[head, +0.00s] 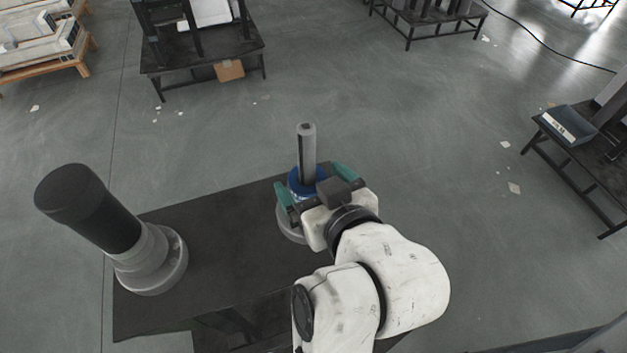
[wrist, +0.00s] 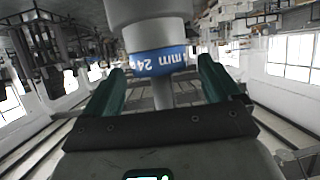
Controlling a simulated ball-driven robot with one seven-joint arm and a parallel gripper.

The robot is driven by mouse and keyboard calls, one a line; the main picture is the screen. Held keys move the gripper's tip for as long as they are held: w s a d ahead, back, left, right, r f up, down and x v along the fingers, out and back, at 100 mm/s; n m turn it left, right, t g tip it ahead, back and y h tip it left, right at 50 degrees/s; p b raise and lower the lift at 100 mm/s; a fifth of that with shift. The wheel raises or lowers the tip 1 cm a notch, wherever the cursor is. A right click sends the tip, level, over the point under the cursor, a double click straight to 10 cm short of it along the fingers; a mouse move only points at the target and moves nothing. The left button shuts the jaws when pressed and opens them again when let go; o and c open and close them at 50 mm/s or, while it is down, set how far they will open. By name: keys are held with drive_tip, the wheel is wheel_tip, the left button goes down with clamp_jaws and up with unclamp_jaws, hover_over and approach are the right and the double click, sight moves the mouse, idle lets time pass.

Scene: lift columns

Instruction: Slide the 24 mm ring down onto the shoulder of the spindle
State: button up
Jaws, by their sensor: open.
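The spindle is a grey upright shaft (head: 307,148) on a wide round grey base (head: 288,225) at the far right part of the dark table. The blue 24 mm ring (head: 298,183) is around the shaft, low down. In the wrist view, the ring (wrist: 160,61) shows its white "24 mm" label, and the thinner shaft (wrist: 162,95) comes out of it. The ring's other side meets the wider grey shoulder (wrist: 145,16) with no visible gap. My gripper (head: 314,184) is open, its green fingers on either side of the ring, apparently apart from it.
A thick dark column (head: 95,215) on a stepped grey base (head: 155,265) stands at the table's left end. The dark tabletop (head: 215,235) between the two is clear. Other tables stand farther off across the grey floor.

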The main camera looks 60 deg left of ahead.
drive_tip(key=shift+d, duration=0.1)
drive_tip(key=v, duration=1)
drive_tip(key=shift+d+b, duration=0.3)
drive_tip(key=shift+r, duration=0.1)
drive_tip(key=w+d+f+m+t+h, duration=0.25)
drive_tip(key=w+d+f+m, duration=0.2)
drive_tip(key=d+f, duration=0.55)
drive_tip(key=w+d+f+m+t+h, duration=0.2)
drive_tip(key=w+d+f+m+h, duration=0.4)
drive_tip(key=d, duration=0.6)
drive_tip(key=s+d+f+m+g+h, duration=0.1)
drive_tip(key=s+d+f, duration=0.3)
drive_tip(key=d, duration=0.4)
drive_tip(key=s+d+f+m+g+h, duration=0.1)
drive_tip(key=s+d+f+m+h, duration=0.1)
drive_tip(key=s+d+f+m, duration=0.2)
drive_tip(key=s+d+f+m+g+h, duration=0.1)
drive_tip(key=s+d+f, duration=0.4)
drive_tip(key=d, duration=0.7)
drive_tip(key=shift+s+m+h, duration=0.55)
drive_tip(key=shift+s+m, duration=0.4)
drive_tip(key=shift+s, duration=0.05)
